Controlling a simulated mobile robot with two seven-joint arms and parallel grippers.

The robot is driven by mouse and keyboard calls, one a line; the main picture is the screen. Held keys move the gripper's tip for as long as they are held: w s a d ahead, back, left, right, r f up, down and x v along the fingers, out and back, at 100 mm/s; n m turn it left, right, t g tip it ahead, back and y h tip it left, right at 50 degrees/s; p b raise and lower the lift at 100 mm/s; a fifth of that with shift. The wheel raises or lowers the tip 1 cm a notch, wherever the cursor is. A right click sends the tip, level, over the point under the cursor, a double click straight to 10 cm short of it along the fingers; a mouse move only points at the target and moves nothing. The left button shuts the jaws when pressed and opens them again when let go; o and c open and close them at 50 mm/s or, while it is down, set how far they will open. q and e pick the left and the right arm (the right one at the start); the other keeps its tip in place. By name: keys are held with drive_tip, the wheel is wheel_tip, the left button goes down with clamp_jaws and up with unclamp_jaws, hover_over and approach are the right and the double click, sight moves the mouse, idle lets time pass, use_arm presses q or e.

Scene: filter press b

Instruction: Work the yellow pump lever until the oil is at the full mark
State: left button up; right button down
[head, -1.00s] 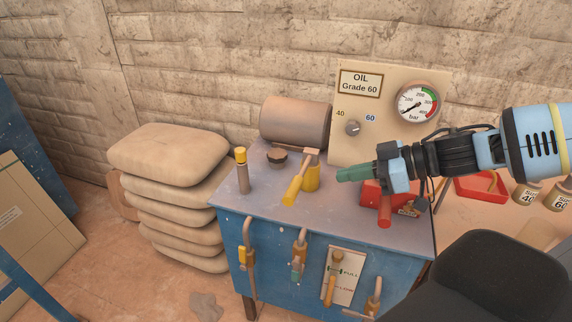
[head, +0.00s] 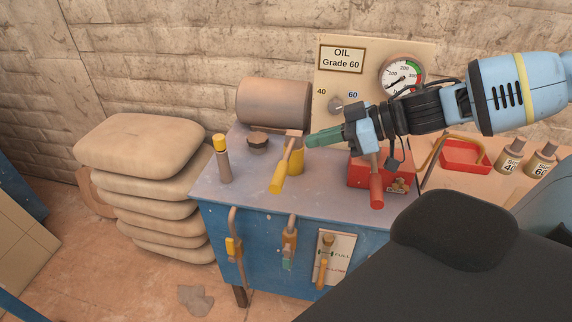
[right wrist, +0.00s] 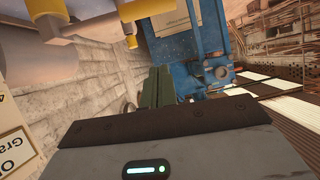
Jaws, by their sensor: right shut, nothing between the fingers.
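The yellow pump lever (head: 278,177) slants down toward the front on the blue bench, from a metal head above a yellow pump body (head: 296,163). My right gripper (head: 309,140) is shut and empty, its green fingers pointing left just beside the lever's head; I cannot tell whether they touch. In the right wrist view the green fingers (right wrist: 153,90) are together, with blurred yellow parts (right wrist: 60,55) at the upper left. The oil gauge plate (head: 341,248) with its full mark is on the bench front; its oil level is too small to read. My left gripper is out of view.
A red pump box (head: 357,172) with a red lever (head: 376,190) stands to the right of the yellow pump. A yellow-capped post (head: 222,160) and a dark cap (head: 258,143) are to the left. A brown tank (head: 273,103) lies behind. Stacked sacks (head: 140,147) stand left of the bench.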

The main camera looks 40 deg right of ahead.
drive_tip(key=b, duration=0.4)
hover_over(288, 164)
drive_tip(key=s+a, duration=0.2)
drive_tip(key=a, duration=0.1)
drive_tip(key=f, duration=0.4)
drive_tip(key=shift+s, duration=0.2)
drive_tip(key=f, duration=0.3)
drive_tip(key=shift+s+d+f, duration=0.15)
drive_tip(key=shift+s+d, duration=0.15)
drive_tip(key=shift+s, duration=0.1)
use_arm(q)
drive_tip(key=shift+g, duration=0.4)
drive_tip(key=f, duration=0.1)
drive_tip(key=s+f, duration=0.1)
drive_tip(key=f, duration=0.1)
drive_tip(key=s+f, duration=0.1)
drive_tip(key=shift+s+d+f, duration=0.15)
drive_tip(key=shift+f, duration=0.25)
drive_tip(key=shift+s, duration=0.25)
use_arm(e)
drive_tip(key=shift+d, duration=0.1)
